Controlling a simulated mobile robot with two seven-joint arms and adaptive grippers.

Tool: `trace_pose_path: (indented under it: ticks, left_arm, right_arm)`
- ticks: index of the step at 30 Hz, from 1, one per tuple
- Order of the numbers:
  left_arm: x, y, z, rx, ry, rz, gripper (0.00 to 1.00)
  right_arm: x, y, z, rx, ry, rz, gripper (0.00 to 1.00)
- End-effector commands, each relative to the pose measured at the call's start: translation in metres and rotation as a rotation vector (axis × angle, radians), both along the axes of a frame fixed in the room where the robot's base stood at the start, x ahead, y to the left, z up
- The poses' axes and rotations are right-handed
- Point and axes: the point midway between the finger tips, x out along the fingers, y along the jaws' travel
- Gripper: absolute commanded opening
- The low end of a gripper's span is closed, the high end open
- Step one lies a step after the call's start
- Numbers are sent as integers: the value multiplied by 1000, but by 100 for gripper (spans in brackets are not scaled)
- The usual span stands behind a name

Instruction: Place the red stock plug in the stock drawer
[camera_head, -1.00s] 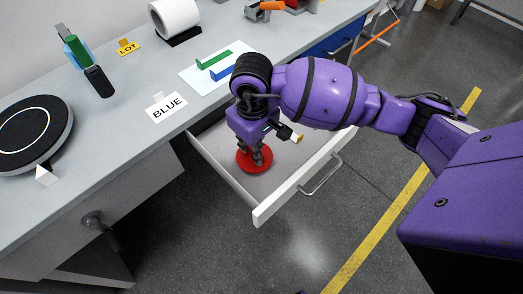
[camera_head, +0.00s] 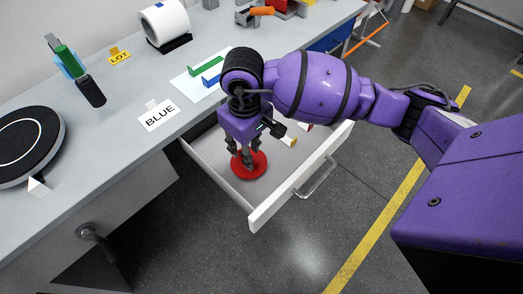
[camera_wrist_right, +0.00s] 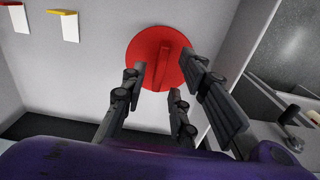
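The red stock plug (camera_head: 249,166), a round red disc with a raised red bar across it, lies in the open stock drawer (camera_head: 272,199), apparently flat on its floor. It also shows in the right wrist view (camera_wrist_right: 161,68). My right gripper (camera_head: 243,160) points down over the plug. In the right wrist view its fingers (camera_wrist_right: 166,72) stand apart on either side of the bar, with visible gaps, so it looks open. The fingers hide part of the disc in the head view. My left gripper is not in view.
Two small blocks, one yellow-topped (camera_wrist_right: 62,24) and one red-topped (camera_wrist_right: 14,17), are in the drawer beside the plug.

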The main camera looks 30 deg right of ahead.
Motion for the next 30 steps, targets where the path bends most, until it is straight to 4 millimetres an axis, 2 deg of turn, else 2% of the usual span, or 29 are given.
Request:
trace_pose_path:
  ticks: [1, 6, 12, 18, 30]
  left_arm:
    - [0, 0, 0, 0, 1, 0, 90]
    - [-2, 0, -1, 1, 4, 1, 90]
    - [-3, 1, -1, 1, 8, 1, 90]
    - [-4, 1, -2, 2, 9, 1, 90]
    - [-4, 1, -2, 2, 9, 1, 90]
  right_arm:
    - [3, 0, 14, -1, -10, 4, 28]
    - [3, 1, 53, 0, -12, 3, 28]
    - [3, 1, 86, 1, -9, 3, 28]
    - [2, 1, 99, 0, -6, 2, 28]
    - [1, 1, 100, 1, -5, 2, 28]
